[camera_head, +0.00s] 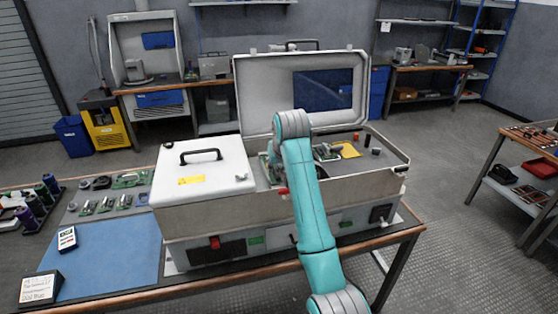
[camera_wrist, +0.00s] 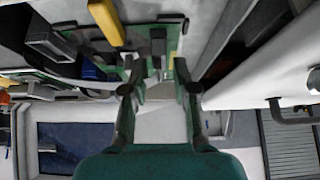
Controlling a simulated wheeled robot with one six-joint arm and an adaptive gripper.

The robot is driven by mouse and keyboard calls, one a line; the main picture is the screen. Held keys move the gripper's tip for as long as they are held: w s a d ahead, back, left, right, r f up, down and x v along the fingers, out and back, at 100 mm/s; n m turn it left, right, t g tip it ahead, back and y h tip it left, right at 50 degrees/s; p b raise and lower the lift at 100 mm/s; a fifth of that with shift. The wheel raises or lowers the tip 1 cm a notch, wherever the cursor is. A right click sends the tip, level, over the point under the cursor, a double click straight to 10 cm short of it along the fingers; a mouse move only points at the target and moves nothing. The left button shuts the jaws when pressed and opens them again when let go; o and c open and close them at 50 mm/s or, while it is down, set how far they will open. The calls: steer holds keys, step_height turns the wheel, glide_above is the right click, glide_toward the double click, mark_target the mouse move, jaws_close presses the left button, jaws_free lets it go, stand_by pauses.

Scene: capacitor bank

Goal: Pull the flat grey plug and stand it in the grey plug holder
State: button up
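My gripper (camera_wrist: 158,88) is open in the wrist view, with two dark fingers apart and no object clearly held between them. Its fingertips reach to the edge of a green board (camera_wrist: 74,68) carrying small dark parts, inside the opened case. A dark upright part (camera_wrist: 158,48) stands just beyond the gap between the fingers. I cannot tell for certain which part is the flat grey plug or the grey plug holder. In the head view my arm covers most of the gripper and part of the case interior.
The open case (camera_head: 240,222) stands on the bench, with its lid (camera_head: 265,95) raised behind and a white cover with a black handle (camera_head: 203,155) at left. A yellow part (camera_wrist: 106,20) stands near the fingers. The blue mat (camera_head: 110,255) has clear room.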

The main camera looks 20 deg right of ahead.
steer(key=shift+w+f, duration=0.4)
steer(key=shift+f, duration=0.2)
steer(key=c, duration=0.5)
jaws_close()
